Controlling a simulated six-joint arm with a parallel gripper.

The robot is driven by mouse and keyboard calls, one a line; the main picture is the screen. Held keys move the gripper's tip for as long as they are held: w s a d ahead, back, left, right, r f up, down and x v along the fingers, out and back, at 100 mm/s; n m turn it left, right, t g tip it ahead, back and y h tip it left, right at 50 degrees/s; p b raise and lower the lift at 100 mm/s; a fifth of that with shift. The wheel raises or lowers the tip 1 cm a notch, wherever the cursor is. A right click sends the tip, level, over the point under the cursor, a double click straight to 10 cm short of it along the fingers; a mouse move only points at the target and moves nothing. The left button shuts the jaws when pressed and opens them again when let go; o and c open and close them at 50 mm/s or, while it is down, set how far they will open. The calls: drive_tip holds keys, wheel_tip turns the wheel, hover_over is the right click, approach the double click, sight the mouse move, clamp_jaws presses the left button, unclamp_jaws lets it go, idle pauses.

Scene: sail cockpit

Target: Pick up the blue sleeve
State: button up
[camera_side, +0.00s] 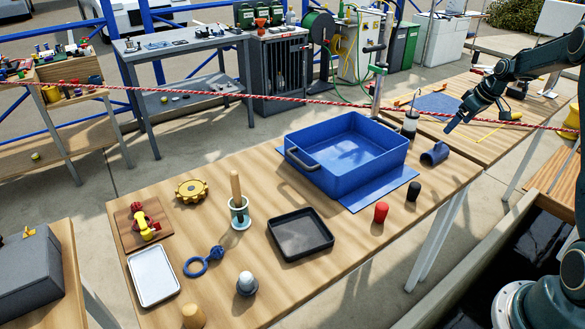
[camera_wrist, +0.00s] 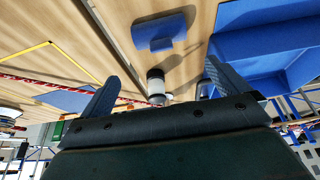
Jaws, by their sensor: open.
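The blue sleeve (camera_side: 435,153) lies on its side near the right end of the wooden table, right of the blue bin (camera_side: 290,158). In the wrist view the sleeve (camera_wrist: 165,32) shows near the top, beyond my fingertips. My gripper (camera_side: 462,122) is above and to the right of the sleeve, apart from it. In the wrist view my gripper (camera_wrist: 165,85) is open, with nothing held between its fingers.
A black-and-white cylinder (camera_side: 411,124) stands close behind the sleeve. Black (camera_side: 414,191) and red (camera_side: 381,212) pieces stand in front of it. The bin sits on a blue mat (camera_side: 382,191). A red-and-white rope (camera_side: 330,103) crosses the side view near my gripper.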

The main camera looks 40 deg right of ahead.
sight(440, 142)
drive_tip(key=shift+x, duration=4.15)
drive_tip(key=shift+f, duration=0.15)
drive_tip(key=shift+x, duration=2.5)
drive_tip(key=shift+a, duration=0.1)
drive_tip(key=c, duration=0.8)
wheel_tip(440, 142, up, 20)
